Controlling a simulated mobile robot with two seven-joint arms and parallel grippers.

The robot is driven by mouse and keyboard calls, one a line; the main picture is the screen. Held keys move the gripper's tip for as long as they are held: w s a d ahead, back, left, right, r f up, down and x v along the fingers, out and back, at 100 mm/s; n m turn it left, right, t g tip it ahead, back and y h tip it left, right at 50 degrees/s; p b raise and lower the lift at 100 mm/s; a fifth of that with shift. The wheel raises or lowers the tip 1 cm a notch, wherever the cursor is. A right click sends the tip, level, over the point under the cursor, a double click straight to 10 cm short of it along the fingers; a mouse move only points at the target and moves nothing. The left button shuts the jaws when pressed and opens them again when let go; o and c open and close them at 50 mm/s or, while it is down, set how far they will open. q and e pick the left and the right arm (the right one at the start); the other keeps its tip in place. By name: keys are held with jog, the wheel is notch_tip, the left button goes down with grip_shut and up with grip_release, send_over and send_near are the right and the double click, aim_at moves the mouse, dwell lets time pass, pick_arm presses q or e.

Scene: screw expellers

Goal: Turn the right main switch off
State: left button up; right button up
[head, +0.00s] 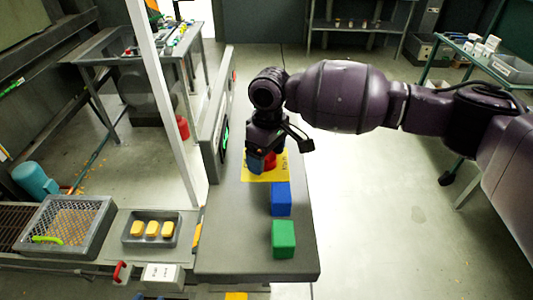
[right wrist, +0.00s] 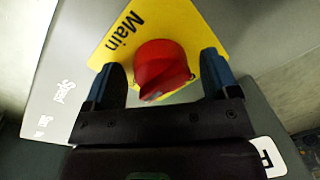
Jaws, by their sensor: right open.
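The main switch is a red rotary knob (right wrist: 163,66) on a yellow plate (right wrist: 128,30) that reads "Main". In the right wrist view my right gripper (right wrist: 163,60) is open, with one dark blue finger on each side of the knob. Gaps show between the fingers and the knob, so I see no firm grip. In the head view my right gripper (head: 262,160) points down over the yellow plate (head: 252,176) and partly hides the red knob (head: 270,161). My left gripper is not in view.
A blue block (head: 281,199) and a green block (head: 284,239) stand on the grey console top (head: 232,245), nearer than the switch. An upright panel (head: 216,120) borders its left side. A mesh-topped bin (head: 70,226) and a tray of yellow pieces (head: 130,238) lie left. Open floor lies right.

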jog(key=c, duration=0.9)
